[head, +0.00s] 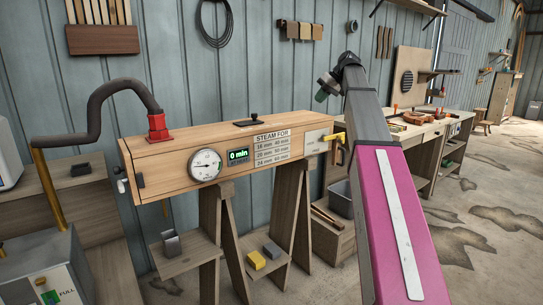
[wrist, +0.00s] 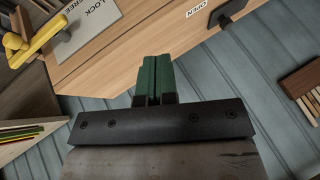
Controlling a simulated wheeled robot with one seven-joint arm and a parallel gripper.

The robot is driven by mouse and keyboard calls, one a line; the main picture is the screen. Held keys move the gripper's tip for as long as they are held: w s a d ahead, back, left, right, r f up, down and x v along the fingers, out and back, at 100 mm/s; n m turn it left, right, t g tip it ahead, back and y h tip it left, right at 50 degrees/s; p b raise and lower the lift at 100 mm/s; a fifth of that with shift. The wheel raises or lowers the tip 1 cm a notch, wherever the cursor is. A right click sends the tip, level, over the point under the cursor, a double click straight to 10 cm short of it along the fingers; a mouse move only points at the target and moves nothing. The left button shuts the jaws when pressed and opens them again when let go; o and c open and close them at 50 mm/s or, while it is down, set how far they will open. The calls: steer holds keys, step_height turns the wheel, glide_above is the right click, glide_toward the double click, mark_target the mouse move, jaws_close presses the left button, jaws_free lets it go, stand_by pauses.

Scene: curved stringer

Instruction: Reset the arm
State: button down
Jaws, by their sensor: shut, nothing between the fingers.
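My gripper (wrist: 157,82) shows in the wrist view as two green fingers pressed together, with nothing between them. In the head view, my pink and dark grey arm reaches up on the right of the steam box, and my gripper (head: 325,88) is at its bent upper end, small and partly hidden. The wooden steam box (head: 220,150) stands on trestles left of my arm; its side also shows beyond the fingers in the wrist view (wrist: 125,60). I cannot tell how far the fingers are from it.
A yellow lever (wrist: 42,35) sits by a plate reading LOCK and FREE. A black handle (wrist: 228,12) is near an OPEN label. In the head view, a red hose fitting (head: 158,127) tops the box. A workbench (head: 410,130) stands behind my arm. Open floor lies at the right.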

steer(key=s+a+f+m+h, duration=0.1)
steer(key=s+f, duration=0.2)
steer(key=f, duration=0.8)
steer(key=s+a+f+m+h, duration=0.1)
steer(key=s+f, duration=0.2)
steer(key=f, duration=0.8)
steer(key=s+f+m+h, duration=0.1)
steer(key=s+f+m, duration=0.15)
steer(key=f, duration=0.85)
steer(key=s+f+g+h, duration=0.2)
steer(key=s+f+h, duration=0.2)
steer(key=s+f, duration=1.9)
step_height(320, 180, down, 3)
steer(key=shift+r+m, duration=0.1)
steer(key=shift+m, duration=0.35)
